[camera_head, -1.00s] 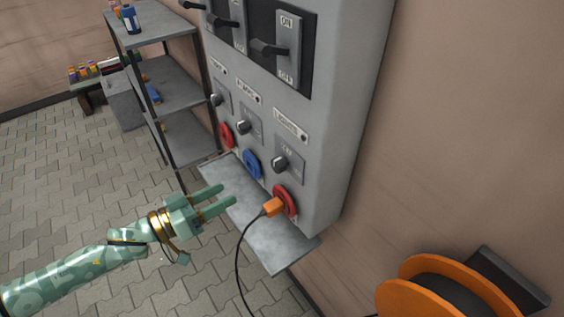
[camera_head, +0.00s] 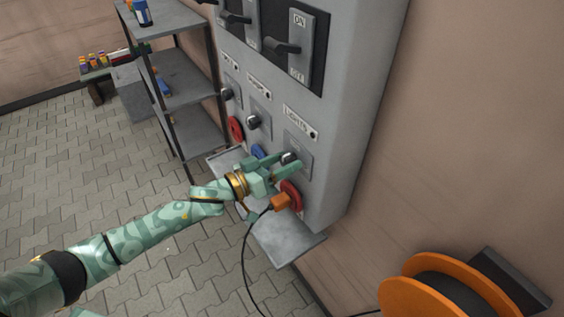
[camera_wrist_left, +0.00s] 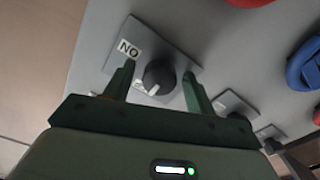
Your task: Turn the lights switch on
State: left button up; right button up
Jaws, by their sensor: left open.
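The lights switch (camera_head: 289,157) is a dark rotary knob on a grey plate, under the LIGHTS label (camera_head: 300,123) on the grey cabinet. It shows close up in the left wrist view (camera_wrist_left: 158,77), beside an upside-down ON label (camera_wrist_left: 129,49). My left gripper (camera_head: 286,164) is open at the knob, one finger on each side of it. In the left wrist view the knob sits between the fingers (camera_wrist_left: 160,88), with gaps visible on both sides. Contact cannot be told. My right gripper is not in view.
An orange plug (camera_head: 280,202) with a black cable sits in the red socket (camera_head: 292,190) just below the knob. A grey ledge (camera_head: 285,243) juts out under the sockets. Large levers (camera_head: 282,47) are above. An orange reel (camera_head: 405,292) is at the lower right, shelves (camera_head: 183,75) at the left.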

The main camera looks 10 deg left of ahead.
pick_arm(q)
jog(key=c, duration=1)
jog(key=shift+o, duration=0.2)
jog(key=shift+m, duration=0.5)
jog(key=shift+m+p, duration=0.4)
jog(key=shift+m, duration=0.6)
jog(key=m, duration=0.2)
jog(key=shift+m, duration=0.4)
jog(key=m, duration=0.2)
jog(key=shift+m, duration=0.3)
jog(key=m, duration=0.3)
jog(key=shift+m, duration=0.4)
jog(key=m, duration=0.5)
jog(key=shift+m+b, duration=0.3)
